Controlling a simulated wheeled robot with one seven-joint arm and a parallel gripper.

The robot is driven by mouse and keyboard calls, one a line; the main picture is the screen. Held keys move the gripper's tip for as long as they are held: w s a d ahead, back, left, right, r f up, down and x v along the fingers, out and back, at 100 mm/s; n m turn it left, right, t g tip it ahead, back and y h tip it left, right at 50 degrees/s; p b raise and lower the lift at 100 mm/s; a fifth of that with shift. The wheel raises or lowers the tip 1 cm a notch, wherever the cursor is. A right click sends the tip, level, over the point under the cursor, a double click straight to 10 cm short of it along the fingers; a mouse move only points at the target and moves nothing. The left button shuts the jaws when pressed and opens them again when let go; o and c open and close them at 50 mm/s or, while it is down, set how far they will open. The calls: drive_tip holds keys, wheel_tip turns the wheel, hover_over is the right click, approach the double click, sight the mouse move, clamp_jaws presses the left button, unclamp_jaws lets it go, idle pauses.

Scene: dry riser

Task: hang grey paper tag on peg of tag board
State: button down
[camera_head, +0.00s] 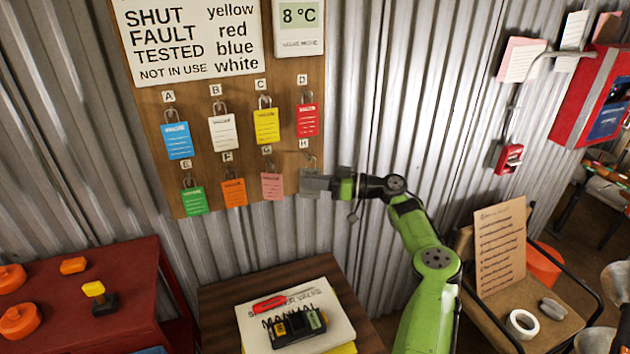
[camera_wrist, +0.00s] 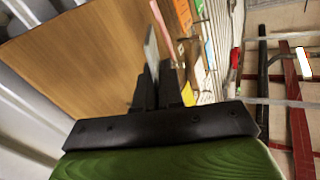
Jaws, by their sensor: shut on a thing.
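The wooden tag board (camera_head: 235,110) is fixed to the corrugated wall, with lettered pegs in two rows. My gripper (camera_head: 332,185) is at the board's lower right, by the peg marked H (camera_head: 303,144). It is shut on the grey paper tag (camera_head: 312,183), which lies at the board's right edge below that peg. The wrist view shows the tag edge-on (camera_wrist: 151,55) between the dark fingers. A thin loop shows above the tag by peg H; I cannot tell whether it is on the peg. The pink tag (camera_head: 272,186) hangs just to the left.
Blue (camera_head: 177,141), white (camera_head: 222,133), yellow (camera_head: 266,126) and red (camera_head: 307,120) tags hang above; green (camera_head: 193,200) and orange (camera_head: 234,193) hang lower left. A small table (camera_head: 215,300) stands below. A chair (camera_head: 545,325) stands at right.

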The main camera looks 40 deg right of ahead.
drive_tip(key=shift+w+d+f, duration=0.15)
drive_tip(key=shift+w+f, duration=0.05)
drive_tip(key=shift+w, duration=0.35)
drive_tip(key=shift+w+d+f, duration=0.15)
drive_tip(key=shift+w+f, duration=0.05)
drive_tip(key=shift+w, duration=0.3)
drive_tip(key=shift+w+d+f, duration=0.15)
drive_tip(key=shift+w+f, duration=0.05)
drive_tip(key=shift+w, duration=0.35)
drive_tip(key=c, duration=1.2)
unclamp_jaws()
drive_tip(key=v, duration=0.7)
drive_tip(key=shift+s+d+r+p, duration=0.1)
drive_tip(key=shift+s+d+p, duration=0.1)
drive_tip(key=shift+p, duration=0.15)
